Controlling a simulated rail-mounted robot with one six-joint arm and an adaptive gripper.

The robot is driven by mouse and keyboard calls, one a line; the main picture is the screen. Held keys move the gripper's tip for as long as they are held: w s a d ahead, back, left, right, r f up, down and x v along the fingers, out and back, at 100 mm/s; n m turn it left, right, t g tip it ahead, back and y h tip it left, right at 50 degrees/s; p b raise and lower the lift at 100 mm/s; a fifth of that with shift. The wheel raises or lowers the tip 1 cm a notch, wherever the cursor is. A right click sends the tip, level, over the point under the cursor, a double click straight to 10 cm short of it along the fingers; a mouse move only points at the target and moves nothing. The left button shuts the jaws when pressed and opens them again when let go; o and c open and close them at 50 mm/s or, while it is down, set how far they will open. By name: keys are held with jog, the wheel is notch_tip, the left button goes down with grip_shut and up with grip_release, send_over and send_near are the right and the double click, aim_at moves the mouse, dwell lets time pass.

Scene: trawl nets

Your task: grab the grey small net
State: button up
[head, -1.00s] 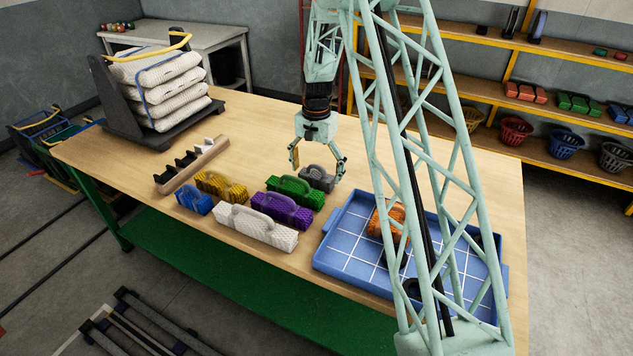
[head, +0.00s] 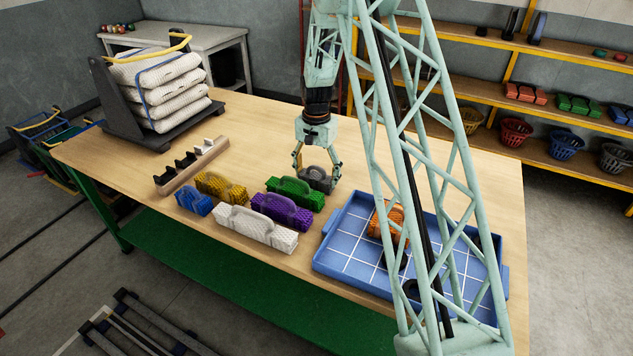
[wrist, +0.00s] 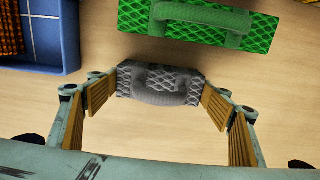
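The grey small net (head: 317,179) is a bundle with a rounded handle, lying on the wooden table behind the green net (head: 295,193). My gripper (head: 316,178) is down at the grey net, with one finger at each end of it. In the wrist view the grey net (wrist: 160,84) spans the gap between the two tan finger pads of my gripper (wrist: 160,88). The pads appear to touch its ends, so the gripper looks shut on it. The net appears to be at table level.
The green net lies close beside. Purple (head: 282,211), white (head: 256,227), yellow (head: 221,187) and blue (head: 194,201) nets lie to the left. A blue tray (head: 341,258) holding an orange net (head: 386,221) is on the right. A slotted rack (head: 190,166) stands farther left.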

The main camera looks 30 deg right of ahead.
jog(key=shift+c, duration=0.9)
jog(key=shift+r, duration=0.1)
jog(key=shift+r+p, duration=0.75)
jog(key=shift+r, duration=4.2)
